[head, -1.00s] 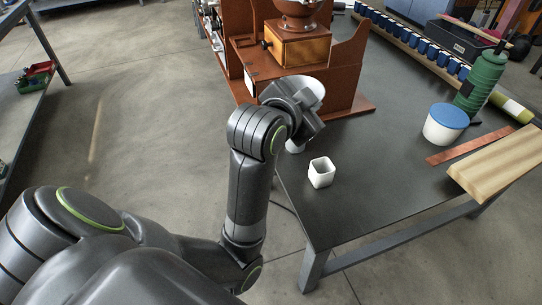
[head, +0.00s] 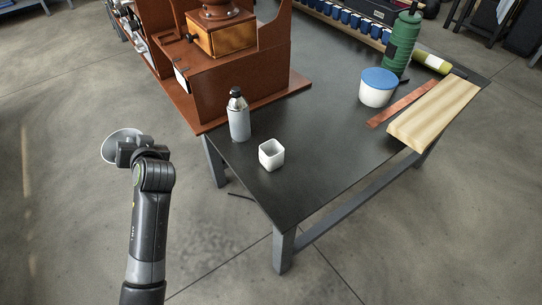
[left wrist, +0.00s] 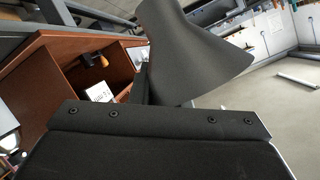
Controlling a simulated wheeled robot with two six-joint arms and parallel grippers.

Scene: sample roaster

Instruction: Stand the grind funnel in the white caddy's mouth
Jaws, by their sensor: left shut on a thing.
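The grind funnel (head: 109,147) is a pale flared cone, held tilted over the floor, left of the table. My left gripper (head: 126,150) is shut on it; the hold itself is partly hidden by the wrist. In the left wrist view the funnel (left wrist: 190,55) looks dark grey, its wide end toward the right. The white caddy (head: 271,160) is a small square cup standing upright on the table's near left corner, its mouth open upward. The funnel is well apart from it, to its left. My right gripper is not in view.
A blue-lidded tub (head: 377,92) and a pale board (head: 434,112) are farther right. The tabletop right of the caddy is clear.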

